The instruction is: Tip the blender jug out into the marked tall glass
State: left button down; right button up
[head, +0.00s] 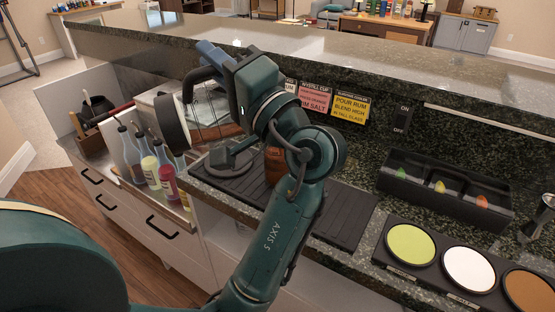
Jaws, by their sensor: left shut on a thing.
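My left gripper (212,62) is shut on the dark handle of the blender jug (208,108). The jug is clear and held tilted well onto its side above the bar's work surface. Its round black end (171,124) points left and its clear body lies to the right, partly behind my arm. I cannot make out its contents or any stream. A dark round blender base (229,160) sits below on a black ribbed mat (345,221). I cannot pick out the marked tall glass; my left arm hides part of the mat. My right gripper is not in view.
An amber item (275,165) shows behind my arm. At the right are a black garnish caddy (443,190) and a tray of coloured rimmer dishes (411,244). A raised granite counter (400,70) runs behind.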

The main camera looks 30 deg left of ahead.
pick_arm(q)
jog(key=shift+w+d+r+m, duration=0.2)
jog(key=shift+r+m, duration=0.05)
jog(key=shift+m, duration=0.05)
dwell(1.1)
jog(key=shift+w+d+t, duration=0.1)
jog(key=shift+t, duration=0.3)
dwell(1.4)
